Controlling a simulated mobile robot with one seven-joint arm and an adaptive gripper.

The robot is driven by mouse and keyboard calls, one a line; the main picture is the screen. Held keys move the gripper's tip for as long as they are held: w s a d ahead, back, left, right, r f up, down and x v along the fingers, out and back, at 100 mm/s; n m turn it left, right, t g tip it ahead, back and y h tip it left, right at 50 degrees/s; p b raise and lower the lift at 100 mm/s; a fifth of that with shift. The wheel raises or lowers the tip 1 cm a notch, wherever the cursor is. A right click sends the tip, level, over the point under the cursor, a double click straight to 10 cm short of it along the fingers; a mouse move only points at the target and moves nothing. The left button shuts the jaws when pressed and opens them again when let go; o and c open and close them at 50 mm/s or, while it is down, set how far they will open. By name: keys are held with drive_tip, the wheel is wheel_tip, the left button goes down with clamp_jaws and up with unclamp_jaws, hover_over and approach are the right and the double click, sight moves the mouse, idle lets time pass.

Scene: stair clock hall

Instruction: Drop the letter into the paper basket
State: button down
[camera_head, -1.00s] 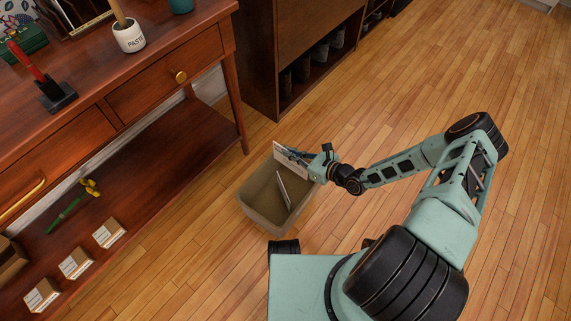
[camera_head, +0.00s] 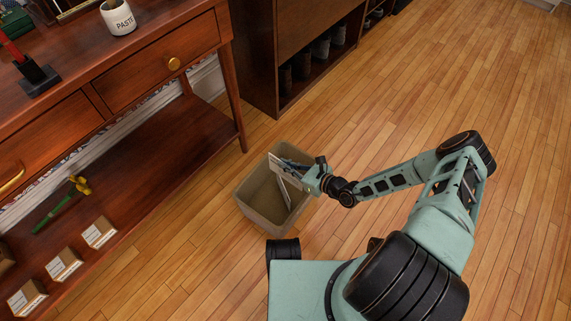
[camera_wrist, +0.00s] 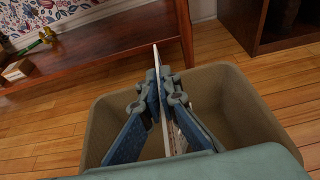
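The letter (camera_wrist: 159,70) is a thin white sheet, seen nearly edge-on in the wrist view. My gripper (camera_wrist: 160,88) is shut on it, with a blue finger pressed against each side. In the head view my gripper (camera_head: 297,169) is over the right rim of the paper basket (camera_head: 259,212), with the letter hanging over the opening. The basket is a beige, open-topped bin on the floor; its rim also shows in the wrist view (camera_wrist: 100,125). A pale thin piece (camera_head: 283,193) shows inside the basket; I cannot tell whether it is part of the letter.
A red-brown desk (camera_head: 130,85) with a lower shelf stands left of the basket. Small boxes (camera_head: 63,264) and a green-and-yellow item (camera_head: 62,205) lie on the shelf. A dark cabinet (camera_head: 290,50) stands behind. The wooden floor to the right is clear.

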drive_tip(key=shift+f, duration=0.1)
drive_tip(key=c, duration=2.1)
unclamp_jaws()
drive_tip(key=v, duration=1.2)
